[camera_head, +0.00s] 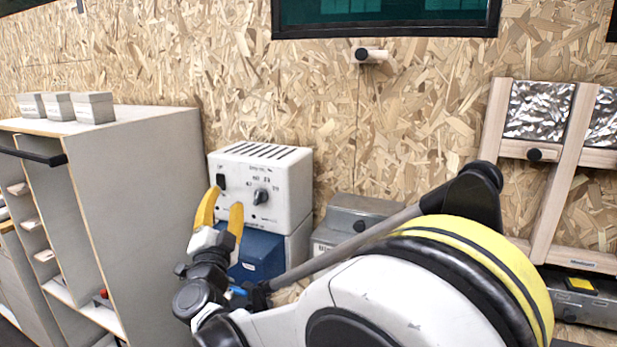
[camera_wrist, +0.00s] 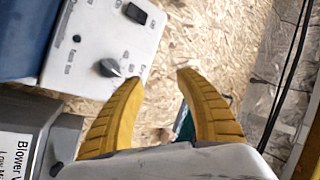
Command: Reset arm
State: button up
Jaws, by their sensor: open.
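My gripper (camera_head: 222,208) has two yellow fingers and is open with nothing between them. In the head view it is raised in front of a white control box (camera_head: 262,185) with a black switch and a dark knob (camera_head: 261,196). In the wrist view the gripper (camera_wrist: 161,76) points past the same box (camera_wrist: 100,45), whose knob (camera_wrist: 109,68) lies just left of the left fingertip. I cannot tell whether the fingers touch the box. My arm hides part of what stands behind it.
A blue box (camera_head: 257,252) sits below the control box. A grey metal box (camera_head: 352,212) stands to its right. A pale shelf cabinet (camera_head: 150,190) with several small blocks (camera_head: 95,107) on top is at left. A wooden rack (camera_head: 550,190) leans at right against the chipboard wall (camera_head: 420,95).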

jog(key=s+d+r+n+g+y, duration=0.2)
jog(key=d+n+y, duration=0.15)
jog(key=d, duration=0.25)
jog(key=s+d+r+n+g+y, duration=0.2)
jog(key=s+d+n+g, duration=0.1)
jog(key=d+n, duration=0.3)
jog(key=s+d+f+g+h, duration=0.3)
jog(key=s+d+f+g, duration=0.1)
jog(key=s+d+f, duration=0.6)
jog(key=s+d+f+g+h, duration=0.4)
jog(key=s+d+f, duration=0.6)
jog(key=s+d, duration=0.5)
jog(key=shift+s+d+f+g, duration=0.4)
jog(key=shift+d+g, duration=0.35)
jog(key=shift+g, duration=0.05)
